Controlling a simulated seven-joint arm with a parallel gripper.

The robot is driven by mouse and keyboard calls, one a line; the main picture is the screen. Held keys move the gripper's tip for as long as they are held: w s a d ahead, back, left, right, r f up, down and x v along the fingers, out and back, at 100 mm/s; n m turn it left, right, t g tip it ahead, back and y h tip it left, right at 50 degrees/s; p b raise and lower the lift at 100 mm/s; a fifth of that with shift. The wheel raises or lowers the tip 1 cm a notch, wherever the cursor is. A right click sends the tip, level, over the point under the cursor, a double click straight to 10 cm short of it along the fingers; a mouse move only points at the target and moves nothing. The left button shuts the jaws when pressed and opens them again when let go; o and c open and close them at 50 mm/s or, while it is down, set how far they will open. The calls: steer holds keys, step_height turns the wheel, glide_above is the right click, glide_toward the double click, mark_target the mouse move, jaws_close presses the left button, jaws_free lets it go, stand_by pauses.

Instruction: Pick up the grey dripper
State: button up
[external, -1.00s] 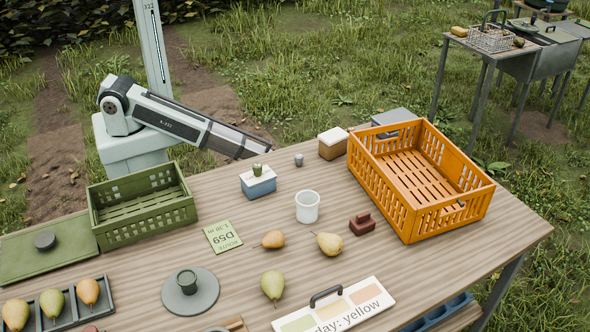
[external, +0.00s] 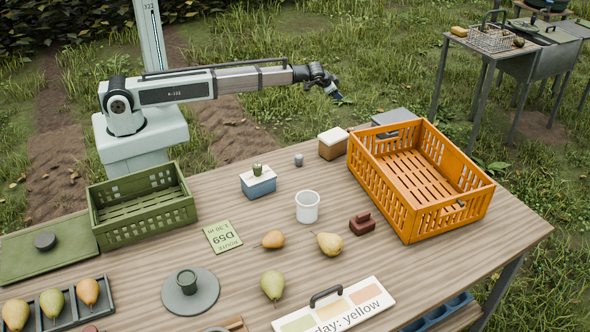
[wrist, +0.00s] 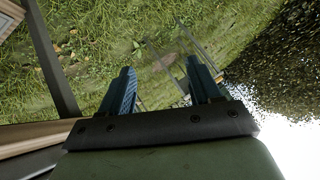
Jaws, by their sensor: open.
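The likely grey dripper is a dark grey round piece (external: 190,294), a wide flat disc with a small cup (external: 187,281) at its middle. It lies on the near left part of the wooden table in the external view. My gripper (external: 336,95) is raised beyond the table's far edge, well away from it. In the wrist view my gripper (wrist: 162,84) shows two blue fingers apart with nothing between them. The dripper does not show in the wrist view, which looks at grass and part of a metal frame.
A green crate (external: 145,228) stands at left and an orange crate (external: 408,220) at right. A white cup (external: 307,207), loose pears (external: 273,285) and a green card (external: 222,236) are mid-table. A pear tray (external: 69,322) and a sign (external: 330,312) lie near the front.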

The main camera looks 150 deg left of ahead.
steer(key=w+d+r+t+h, duration=0.1)
steer(key=w+d+r, duration=0.35)
steer(key=w, duration=0.25)
steer(key=m+t+h, duration=0.2)
steer(key=t+h, duration=0.1)
steer(key=h, duration=0.4)
glide_toward(299, 156)
steer(key=f, duration=0.5)
steer(key=shift+w+d+f, duration=0.1)
steer(key=shift+w, duration=0.1)
steer(key=shift+n, duration=0.3)
steer(key=shift+a+f, duration=0.2)
steer(key=shift+f, duration=1.1)
steer(key=shift+a+f, duration=0.25)
steer(key=shift+f, duration=1.1)
steer(key=shift+c, duration=0.4)
steer(key=c, duration=1)
